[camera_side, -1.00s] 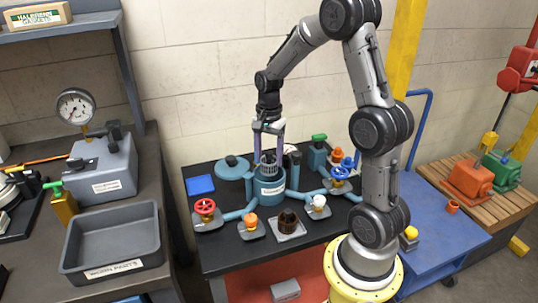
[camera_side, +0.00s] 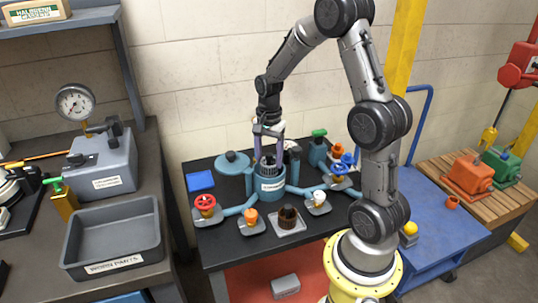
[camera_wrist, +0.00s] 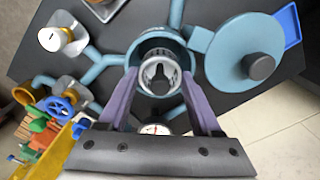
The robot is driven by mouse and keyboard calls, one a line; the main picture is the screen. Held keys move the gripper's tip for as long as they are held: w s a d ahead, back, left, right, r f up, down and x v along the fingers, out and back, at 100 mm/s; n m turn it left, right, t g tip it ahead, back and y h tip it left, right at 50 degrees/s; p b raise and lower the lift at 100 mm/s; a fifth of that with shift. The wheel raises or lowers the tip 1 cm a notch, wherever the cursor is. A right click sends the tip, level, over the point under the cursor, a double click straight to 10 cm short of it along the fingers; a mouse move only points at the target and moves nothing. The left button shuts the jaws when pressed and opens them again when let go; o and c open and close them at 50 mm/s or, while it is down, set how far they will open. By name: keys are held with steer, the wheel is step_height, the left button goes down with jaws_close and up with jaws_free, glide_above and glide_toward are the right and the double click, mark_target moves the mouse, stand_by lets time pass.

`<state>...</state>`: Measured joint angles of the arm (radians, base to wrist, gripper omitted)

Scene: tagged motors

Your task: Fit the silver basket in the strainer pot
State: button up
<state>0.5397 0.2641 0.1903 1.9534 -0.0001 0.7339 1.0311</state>
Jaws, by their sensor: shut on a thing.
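The teal strainer pot (camera_side: 272,188) stands on the black table, with pipes branching from its base. The silver basket (camera_side: 268,165) is at the pot's mouth. How deep the basket sits is hard to tell.
A teal lid (camera_side: 232,161) with a dark knob lies left of the pot, near a blue square (camera_side: 200,181). A dark brown basket (camera_side: 288,216) stands on a pale pad in front. Valves with red (camera_side: 205,204) and blue (camera_side: 340,166) wheels flank the pot.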

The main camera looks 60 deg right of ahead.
mark_target(269, 174)
steer(key=shift+f, duration=3.4)
stand_by(0.8)
steer(key=o, duration=1.5)
steer(key=shift+r, duration=7.25)
